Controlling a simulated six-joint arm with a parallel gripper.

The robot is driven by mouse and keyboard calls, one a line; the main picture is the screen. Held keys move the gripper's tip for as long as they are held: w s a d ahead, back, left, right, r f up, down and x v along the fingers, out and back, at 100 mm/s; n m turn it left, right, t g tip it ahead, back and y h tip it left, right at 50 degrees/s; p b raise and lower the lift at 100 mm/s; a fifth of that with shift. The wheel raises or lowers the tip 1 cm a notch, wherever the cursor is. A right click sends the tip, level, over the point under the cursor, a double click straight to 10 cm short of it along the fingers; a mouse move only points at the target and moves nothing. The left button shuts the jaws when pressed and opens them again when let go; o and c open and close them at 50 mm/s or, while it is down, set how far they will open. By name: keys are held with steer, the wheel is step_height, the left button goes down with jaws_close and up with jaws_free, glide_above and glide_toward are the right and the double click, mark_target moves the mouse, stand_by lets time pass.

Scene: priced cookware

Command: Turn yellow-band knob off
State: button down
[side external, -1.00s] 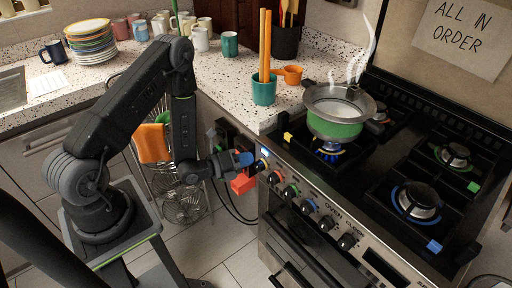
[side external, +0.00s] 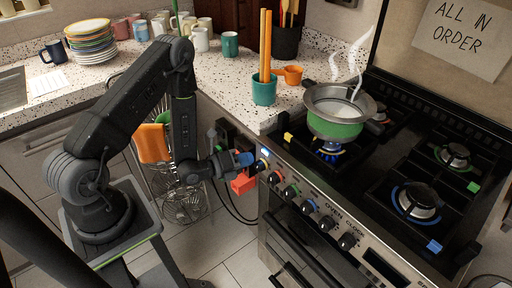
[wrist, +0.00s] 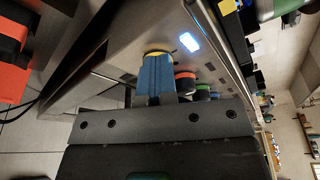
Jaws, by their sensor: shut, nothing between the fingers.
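The yellow-band knob (side external: 262,165) is at the left end of the stove's control panel. In the wrist view its yellow band (wrist: 158,53) shows just past my blue fingers, and the rest of it is mostly hidden. My gripper (side external: 254,162) is shut with its tips at the knob, and nothing is held between them; the blue fingers also show in the wrist view (wrist: 155,80). A blue-white light (side external: 265,152) glows beside the knob. A green pot (side external: 336,128) stands on the front-left burner, over a blue flame (side external: 331,150), and it steams.
A red-band knob (side external: 277,177), a green-band knob (side external: 291,190) and a blue-band knob (side external: 309,206) sit close to the right along the panel. A yellow tag (side external: 288,137) is at the stove's left corner. A teal utensil cup (side external: 263,90) stands on the counter behind.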

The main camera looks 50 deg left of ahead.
steer(key=shift+w+a+f, duration=0.1)
steer(key=shift+w+f, duration=0.1)
steer(key=shift+w, duration=0.15)
steer(key=shift+a+f, duration=0.2)
steer(key=shift+f, duration=0.25)
steer(key=shift+a, duration=0.1)
steer(key=shift+a+r, duration=0.1)
steer(key=shift+a, duration=0.25)
steer(key=d+v, duration=0.1)
steer(key=v, duration=0.5)
steer(key=shift+d+f, duration=0.15)
steer(key=shift+f, duration=0.25)
steer(key=shift+s, duration=0.1)
